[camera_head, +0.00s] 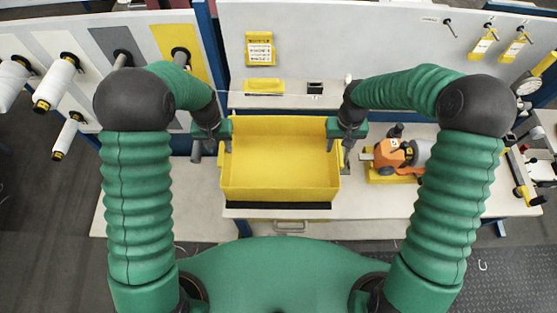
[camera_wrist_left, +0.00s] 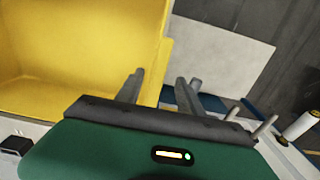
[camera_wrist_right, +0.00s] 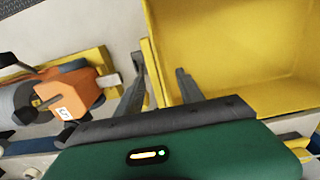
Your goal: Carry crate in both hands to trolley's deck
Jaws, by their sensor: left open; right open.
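The yellow crate (camera_head: 278,181) is open-topped and empty and stands on the pale bench in front of me. My left gripper (camera_head: 224,146) is at its left side wall, my right gripper (camera_head: 338,146) at its right side wall. Both are open. In the left wrist view the fingers (camera_wrist_left: 158,82) are spread near the edge of the crate (camera_wrist_left: 85,50). In the right wrist view the fingers (camera_wrist_right: 160,65) are likewise spread near the edge of the crate (camera_wrist_right: 225,50). I cannot tell whether either touches the wall. I cannot make out a trolley deck in any view.
An orange and grey tool (camera_head: 394,155) in a yellow holder sits on the bench just right of the crate. White thread spools (camera_head: 55,82) stick out from the panel at left. A yellow sign (camera_head: 260,48) hangs on the board behind. The dark floor at right looks largely clear.

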